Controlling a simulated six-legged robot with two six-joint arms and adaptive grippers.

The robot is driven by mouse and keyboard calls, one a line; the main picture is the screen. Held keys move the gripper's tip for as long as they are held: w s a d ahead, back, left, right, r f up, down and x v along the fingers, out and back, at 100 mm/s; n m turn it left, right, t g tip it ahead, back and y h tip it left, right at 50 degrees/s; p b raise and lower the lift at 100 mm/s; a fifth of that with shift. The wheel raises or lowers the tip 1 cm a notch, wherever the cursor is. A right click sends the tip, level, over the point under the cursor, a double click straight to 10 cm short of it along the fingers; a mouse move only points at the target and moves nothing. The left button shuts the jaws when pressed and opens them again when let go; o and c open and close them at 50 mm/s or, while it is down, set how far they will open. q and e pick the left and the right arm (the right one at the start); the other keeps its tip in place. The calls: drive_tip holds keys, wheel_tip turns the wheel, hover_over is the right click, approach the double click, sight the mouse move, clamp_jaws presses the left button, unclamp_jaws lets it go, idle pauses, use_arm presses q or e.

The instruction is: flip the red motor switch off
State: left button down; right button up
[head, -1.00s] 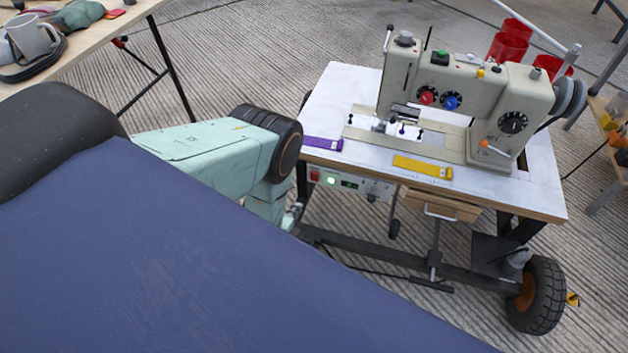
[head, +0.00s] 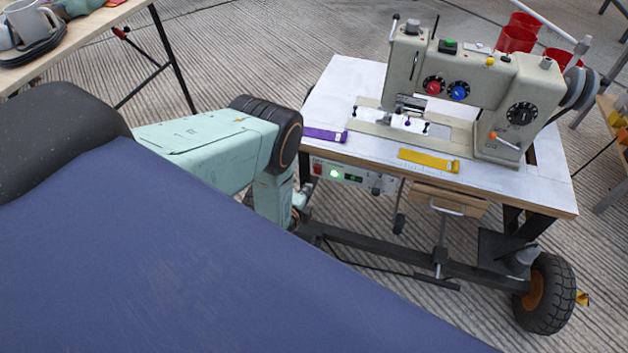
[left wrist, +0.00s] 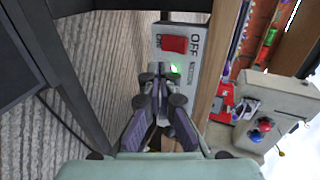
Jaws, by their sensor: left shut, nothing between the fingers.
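The red motor switch (head: 317,169) sits on a pale control box (head: 352,179) under the front edge of the sewing table. In the left wrist view the red rocker switch (left wrist: 174,44) is large, with OFF printed to its right and ON to its left. A green lamp (left wrist: 174,68) glows beside it. My left gripper (left wrist: 160,78) is shut and empty, its fingertips just short of the switch and overlapping the box in the picture; contact cannot be told. In the head view the left gripper (head: 302,194) is small and partly hidden by my arm. My right gripper is not in view.
A wooden drawer (head: 450,199) hangs right of the box. Table legs and a wheel (head: 545,293) are below.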

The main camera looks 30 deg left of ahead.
sight(317, 170)
use_arm(q)
drive_tip(key=w, duration=0.1)
drive_tip(key=w+b, duration=0.1)
drive_tip(key=w, duration=0.1)
drive_tip(key=w+a+f+b, duration=0.1)
drive_tip(key=w, duration=0.1)
drive_tip(key=shift+a, duration=0.1)
drive_tip(key=shift+w+a+r+b, duration=0.1)
drive_tip(key=shift+w+r+b, duration=0.1)
drive_tip(key=shift+w, duration=0.15)
drive_tip(key=shift+w+a+r+b, duration=0.1)
drive_tip(key=shift+w+b, duration=0.1)
drive_tip(key=shift+w, duration=0.1)
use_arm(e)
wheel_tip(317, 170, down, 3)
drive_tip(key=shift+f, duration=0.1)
